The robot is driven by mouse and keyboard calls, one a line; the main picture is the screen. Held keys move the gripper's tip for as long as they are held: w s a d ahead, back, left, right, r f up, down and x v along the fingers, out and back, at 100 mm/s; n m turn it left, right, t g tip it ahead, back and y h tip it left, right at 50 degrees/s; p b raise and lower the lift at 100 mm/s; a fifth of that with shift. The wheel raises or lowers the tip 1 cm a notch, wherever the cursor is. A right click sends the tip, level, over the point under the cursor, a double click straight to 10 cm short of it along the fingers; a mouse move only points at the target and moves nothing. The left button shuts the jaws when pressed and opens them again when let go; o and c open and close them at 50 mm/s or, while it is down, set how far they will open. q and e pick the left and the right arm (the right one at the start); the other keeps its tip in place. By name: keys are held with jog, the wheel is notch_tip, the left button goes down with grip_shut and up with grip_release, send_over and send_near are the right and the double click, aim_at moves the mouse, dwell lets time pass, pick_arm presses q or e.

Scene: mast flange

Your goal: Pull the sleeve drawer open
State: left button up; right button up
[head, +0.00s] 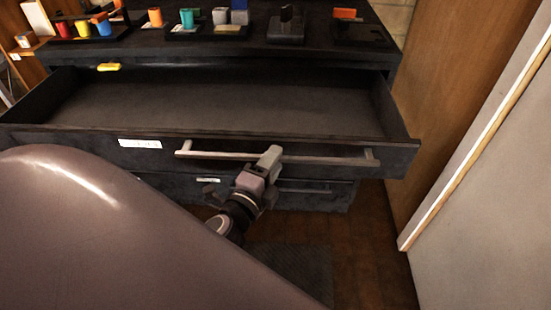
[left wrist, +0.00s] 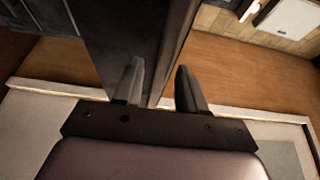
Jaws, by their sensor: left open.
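The upper drawer (head: 220,108) of the dark cabinet stands pulled well out, and its wide floor looks empty. A long pale bar handle (head: 325,159) runs across its front, with a white label to the left. My left gripper (head: 270,158) is at the middle of this handle, its fingers overlapping the bar in the head view. The jaws are open. In the left wrist view the two fingers (left wrist: 160,85) stand apart before a dark panel; the handle cannot be made out there. My right gripper is not in view.
A closed lower drawer (head: 315,187) with its own handle sits below. The cabinet top holds coloured blocks and cylinders, including a teal one (head: 187,18), on dark trays. A small yellow piece (head: 108,66) is at the drawer's back left. A pale panel (head: 490,190) stands at right.

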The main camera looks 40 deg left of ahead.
pick_arm(q)
jog(key=s, duration=0.1)
jog(key=s+b, duration=0.1)
jog(key=s, duration=0.3)
jog(key=shift+s+d, duration=0.15)
jog(key=shift+d, duration=0.25)
jog(key=s+d+f+n+g+h+p, duration=0.5)
jog(key=s+d+f+n+g+p, duration=0.2)
jog(key=n, duration=0.6)
notch_tip(320, 180, down, 3)
jog(key=shift+s+r+n+p, duration=0.15)
jog(key=shift+s+n+p, duration=0.25)
jog(key=shift+s+p, duration=0.7)
